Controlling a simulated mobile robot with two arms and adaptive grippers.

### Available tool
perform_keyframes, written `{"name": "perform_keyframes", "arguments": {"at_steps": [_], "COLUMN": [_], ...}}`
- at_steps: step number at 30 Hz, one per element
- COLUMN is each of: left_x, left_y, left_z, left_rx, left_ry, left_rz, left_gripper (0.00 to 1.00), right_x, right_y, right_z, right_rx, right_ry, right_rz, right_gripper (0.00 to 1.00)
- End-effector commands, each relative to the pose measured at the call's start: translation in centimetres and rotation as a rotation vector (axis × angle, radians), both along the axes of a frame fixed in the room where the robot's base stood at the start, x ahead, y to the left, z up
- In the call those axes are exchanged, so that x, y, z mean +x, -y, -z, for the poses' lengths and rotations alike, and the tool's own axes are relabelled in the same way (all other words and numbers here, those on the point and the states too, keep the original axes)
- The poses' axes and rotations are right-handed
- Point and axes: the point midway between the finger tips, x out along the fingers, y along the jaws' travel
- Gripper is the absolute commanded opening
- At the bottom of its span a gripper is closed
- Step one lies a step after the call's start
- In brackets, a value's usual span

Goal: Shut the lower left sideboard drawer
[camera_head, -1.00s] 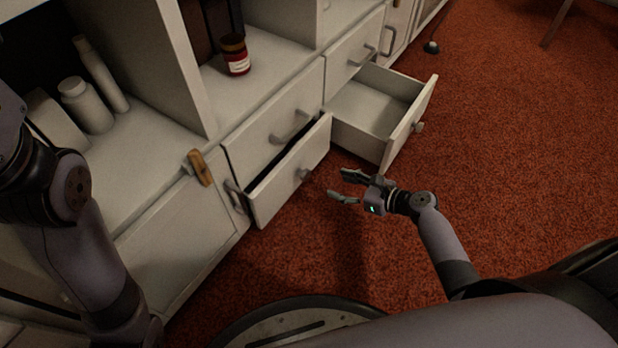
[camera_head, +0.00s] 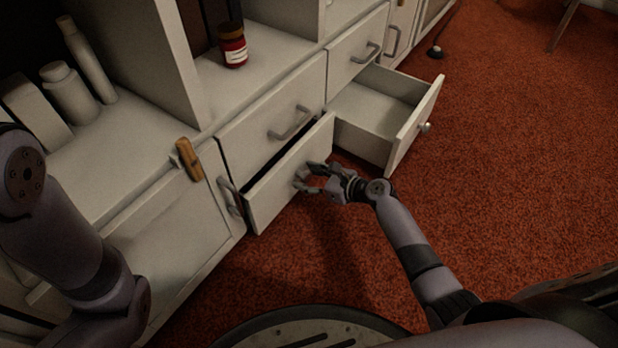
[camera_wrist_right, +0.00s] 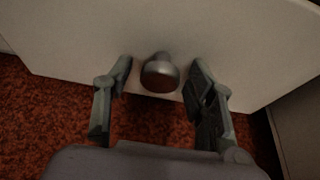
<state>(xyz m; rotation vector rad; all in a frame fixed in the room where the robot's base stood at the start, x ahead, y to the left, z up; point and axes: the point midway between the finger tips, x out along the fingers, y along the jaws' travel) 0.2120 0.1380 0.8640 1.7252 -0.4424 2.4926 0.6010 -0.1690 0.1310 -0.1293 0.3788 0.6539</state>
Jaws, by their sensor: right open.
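The lower left drawer (camera_head: 275,196) of the white sideboard stands slightly open, with a dark gap along its top edge. My right gripper (camera_head: 308,178) is at the front of this drawer, around its knob. In the right wrist view, the round metal knob (camera_wrist_right: 160,73) sits between the two spread fingers of my right gripper (camera_wrist_right: 160,85), and the white drawer front (camera_wrist_right: 70,45) lies just beyond. I cannot tell whether the fingertips touch the front. My left arm shows at the left edge of the head view, but its gripper is out of view.
The lower right drawer (camera_head: 376,120) stands wide open beside it, its front jutting out to the right of my right gripper. A red jar (camera_head: 232,46) and white bottles (camera_head: 72,92) stand on the sideboard. Red carpet (camera_head: 500,150) lies clear to the right.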

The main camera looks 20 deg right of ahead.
Motion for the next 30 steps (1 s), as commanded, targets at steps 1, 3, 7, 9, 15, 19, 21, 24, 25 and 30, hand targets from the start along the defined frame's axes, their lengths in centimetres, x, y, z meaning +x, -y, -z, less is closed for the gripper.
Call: {"name": "perform_keyframes", "arguments": {"at_steps": [1, 3, 7, 9, 15, 19, 21, 24, 25, 30], "left_x": [0.00, -0.01, -0.02, -0.02, -0.01, 0.00, 0.00, 0.00, 0.00, 0.02], "left_y": [0.01, 0.01, 0.02, 0.02, 0.02, 0.02, 0.02, 0.02, 0.02, 0.01], "left_z": [-0.01, -0.01, 0.00, 0.00, 0.01, 0.00, 0.00, 0.00, 0.00, 0.00], "left_rx": [0.000, 0.000, 0.001, 0.001, 0.001, 0.001, 0.001, 0.001, 0.001, 0.000], "left_ry": [0.000, 0.000, 0.001, 0.001, 0.001, 0.000, 0.000, 0.000, 0.000, -0.001], "left_rz": [0.000, 0.000, 0.000, 0.000, 0.000, 0.000, 0.001, 0.000, 0.000, 0.000], "left_gripper": [0.00, 0.00, 0.00, 0.00, 0.00, 0.00, 0.00, 0.00, 0.00, 0.00], "right_x": [-0.01, -0.02, -0.02, -0.02, -0.02, -0.03, -0.03, -0.03, -0.03, -0.03], "right_y": [0.00, 0.00, 0.00, 0.01, 0.02, 0.02, 0.03, 0.03, 0.03, 0.03], "right_z": [-0.01, -0.02, -0.02, -0.02, -0.01, -0.02, -0.01, -0.01, -0.01, -0.01], "right_rx": [0.000, 0.000, 0.000, 0.000, 0.000, 0.000, -0.001, -0.001, -0.001, -0.001], "right_ry": [0.000, 0.000, 0.000, 0.000, 0.000, 0.000, 0.001, 0.001, 0.001, 0.001], "right_rz": [0.000, 0.000, 0.000, 0.000, 0.000, 0.000, 0.000, 0.000, 0.000, 0.000], "right_gripper": [0.51, 0.46, 0.38, 0.33, 0.20, 0.11, 0.06, 0.00, 0.00, 0.00]}}
